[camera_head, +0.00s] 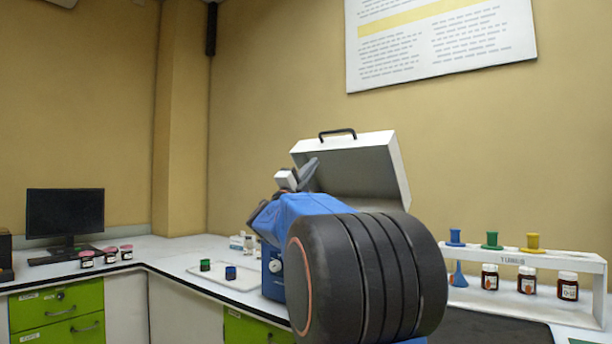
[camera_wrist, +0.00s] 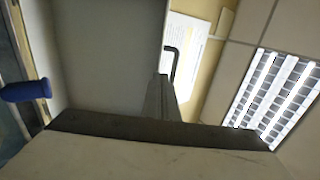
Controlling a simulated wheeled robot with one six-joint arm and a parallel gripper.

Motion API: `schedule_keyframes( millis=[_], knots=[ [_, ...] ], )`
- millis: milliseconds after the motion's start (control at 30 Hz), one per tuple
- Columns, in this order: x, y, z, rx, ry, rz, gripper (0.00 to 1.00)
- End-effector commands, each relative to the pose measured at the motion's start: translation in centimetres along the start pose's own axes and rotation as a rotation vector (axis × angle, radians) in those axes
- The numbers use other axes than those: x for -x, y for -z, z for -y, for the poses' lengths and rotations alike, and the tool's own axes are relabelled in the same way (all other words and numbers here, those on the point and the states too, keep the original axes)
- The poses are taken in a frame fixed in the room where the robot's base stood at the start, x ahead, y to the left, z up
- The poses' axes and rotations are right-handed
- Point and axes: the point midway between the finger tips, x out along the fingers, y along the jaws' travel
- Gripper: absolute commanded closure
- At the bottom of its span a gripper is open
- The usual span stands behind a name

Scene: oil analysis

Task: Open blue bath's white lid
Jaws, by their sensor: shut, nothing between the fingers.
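The blue bath (camera_head: 272,277) stands on the bench, mostly hidden behind my arm; its front-left corner with a white knob shows. Its white lid (camera_head: 362,168) is raised and tilted back, with its black handle (camera_head: 338,133) on top. My gripper (camera_head: 311,166) is shut and empty, in front of the lid's left part. In the wrist view, my gripper's fingers (camera_wrist: 163,92) are beside the lid's pale inner face (camera_wrist: 105,55), and the handle (camera_wrist: 171,62) shows beyond the lid's edge. I cannot tell whether the fingers touch the lid.
A white rack (camera_head: 520,258) with coloured plugs and brown jars stands to the right. Green- and blue-topped vials (camera_head: 230,272) sit on a tray left of the bath. Pink-lidded jars (camera_head: 110,255) and a monitor (camera_head: 65,214) are farther left. Open air surrounds the raised lid.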

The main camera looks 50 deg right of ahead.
Motion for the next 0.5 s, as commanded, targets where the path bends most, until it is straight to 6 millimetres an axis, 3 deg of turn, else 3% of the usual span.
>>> schedule_keyframes(
  millis=[200,500],
  knots=[
    [-3.8,0.1,-0.1,0.001,0.0,-0.002,1.0],
    [-6.6,0.0,0.0,0.001,0.0,0.0,1.0]
  ],
)
